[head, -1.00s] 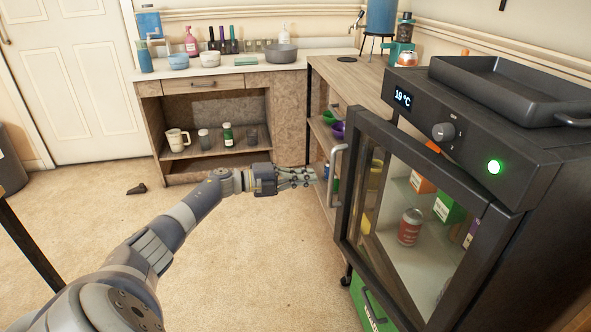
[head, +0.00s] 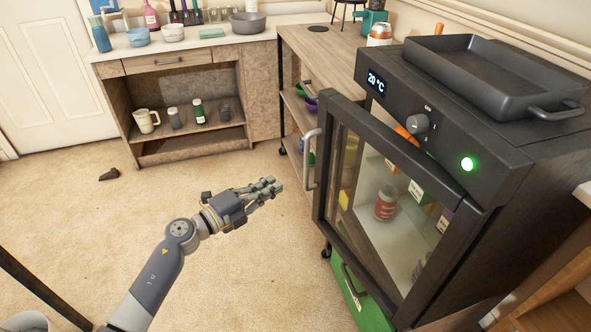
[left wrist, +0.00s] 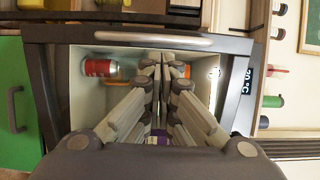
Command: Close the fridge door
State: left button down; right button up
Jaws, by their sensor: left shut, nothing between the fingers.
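The black fridge (head: 440,140) stands on the right in the head view, its control panel lit. Its glass door (head: 325,190) stands ajar, with the handle side swung out from the body. The pale bar handle (head: 311,160) is on the door's left edge and also shows across the top in the left wrist view (left wrist: 140,38). My left gripper (head: 274,187) is shut and empty, left of the door and apart from the handle, pointing toward it. Its closed fingers show in the left wrist view (left wrist: 160,62) in front of the glass. My right gripper is not in view.
A red can (head: 385,204) and several cartons sit inside the fridge. A black tray (head: 490,75) is on its top. A green drawer or box (head: 345,290) is below. A wooden shelf unit (head: 345,55) stands behind the door.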

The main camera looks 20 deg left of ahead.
pick_arm(q)
jog(key=b+x, duration=0.1)
jog(key=x, duration=0.9)
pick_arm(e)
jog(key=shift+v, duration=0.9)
pick_arm(q)
jog(key=shift+w+b, duration=0.1)
jog(key=shift+b, duration=0.3)
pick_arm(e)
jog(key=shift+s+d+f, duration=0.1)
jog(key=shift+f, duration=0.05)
